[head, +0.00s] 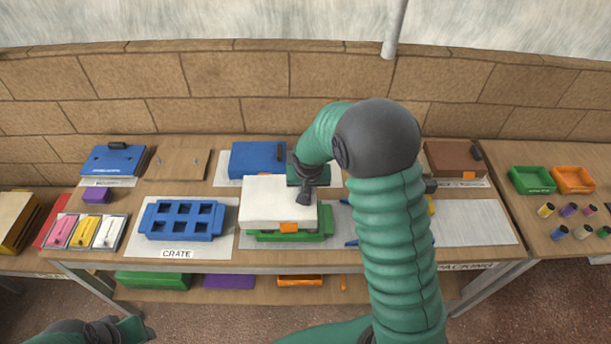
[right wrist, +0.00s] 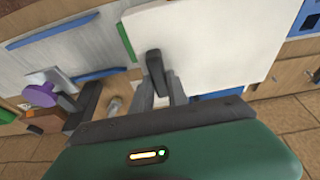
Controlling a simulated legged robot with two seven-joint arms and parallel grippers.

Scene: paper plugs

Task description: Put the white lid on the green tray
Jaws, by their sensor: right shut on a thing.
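The white lid (head: 270,197) is over the green tray (head: 312,238), whose front and right rim show below it. The lid also shows in the right wrist view (right wrist: 215,40). An orange tab is at the lid's front edge. I cannot tell whether the lid rests on the tray or hangs just above it. My right gripper (head: 305,192) is shut on the lid near its right side; the fingers (right wrist: 160,80) cover the spot they grip. My left gripper (head: 138,328) is low at the left, away from the table; its fingers are unclear.
A blue crate (head: 181,221) stands left of the tray on a mat marked CRATE. A blue case (head: 258,159) lies just behind the lid. My right arm hides part of the table to the right. A pale mat (head: 475,222) at the right is mostly bare.

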